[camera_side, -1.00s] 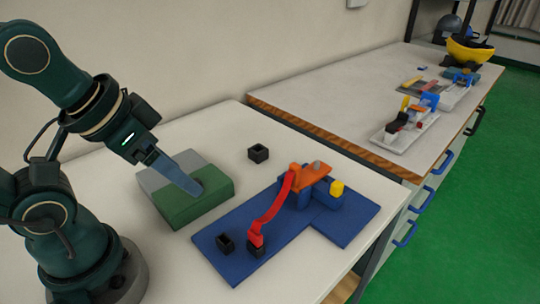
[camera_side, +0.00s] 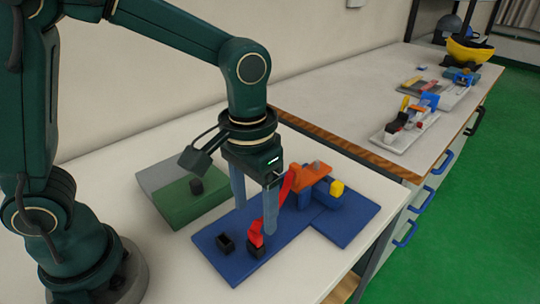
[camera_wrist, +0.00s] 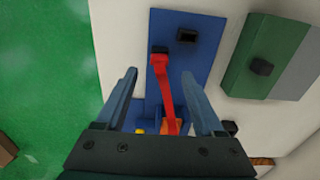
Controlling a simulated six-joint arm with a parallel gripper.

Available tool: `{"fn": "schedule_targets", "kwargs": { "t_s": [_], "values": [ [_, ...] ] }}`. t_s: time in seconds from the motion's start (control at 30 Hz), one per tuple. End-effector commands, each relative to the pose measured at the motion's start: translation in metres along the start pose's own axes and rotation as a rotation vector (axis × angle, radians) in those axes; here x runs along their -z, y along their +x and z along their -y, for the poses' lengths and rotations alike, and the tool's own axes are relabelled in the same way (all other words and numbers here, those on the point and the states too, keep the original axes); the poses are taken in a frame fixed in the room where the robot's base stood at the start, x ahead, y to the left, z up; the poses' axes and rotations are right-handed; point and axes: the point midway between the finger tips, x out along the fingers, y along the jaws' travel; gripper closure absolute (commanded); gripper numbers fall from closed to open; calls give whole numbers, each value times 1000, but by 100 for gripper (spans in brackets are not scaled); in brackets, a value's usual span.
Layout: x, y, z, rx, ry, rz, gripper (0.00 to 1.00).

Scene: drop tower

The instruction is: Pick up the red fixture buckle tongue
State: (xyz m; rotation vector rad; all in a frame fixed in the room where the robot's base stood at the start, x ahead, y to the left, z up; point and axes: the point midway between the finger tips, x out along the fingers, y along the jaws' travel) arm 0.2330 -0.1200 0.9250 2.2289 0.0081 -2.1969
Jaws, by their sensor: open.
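The red buckle tongue (camera_side: 286,187) is a curved red strap. In the side view it runs from an orange plate (camera_side: 318,171) down to a small black socket (camera_side: 255,245) on the blue base (camera_side: 225,262); my finger hides part of it. In the wrist view the red strap (camera_wrist: 163,80) runs lengthwise between my fingers, with visible gaps on both sides. My gripper (camera_side: 255,215) points down over the blue base, open and empty; it also shows in the wrist view (camera_wrist: 158,74). The strap's height relative to my fingertips is hard to tell.
A second black socket (camera_side: 225,243) lies beside the strap's lower end. A yellow knob (camera_side: 337,188) stands by the orange plate. A green block (camera_side: 175,208) with a black knob (camera_side: 196,186) is to the left.

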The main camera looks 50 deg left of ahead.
Motion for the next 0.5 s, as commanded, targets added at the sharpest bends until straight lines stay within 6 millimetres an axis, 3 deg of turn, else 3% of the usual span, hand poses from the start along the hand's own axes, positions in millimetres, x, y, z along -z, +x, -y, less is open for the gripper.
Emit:
{"fn": "schedule_targets", "kwargs": {
  "t_s": [0.5],
  "values": [
    [-4, 53, -2, 6, 12, 17, 30]
  ]
}}
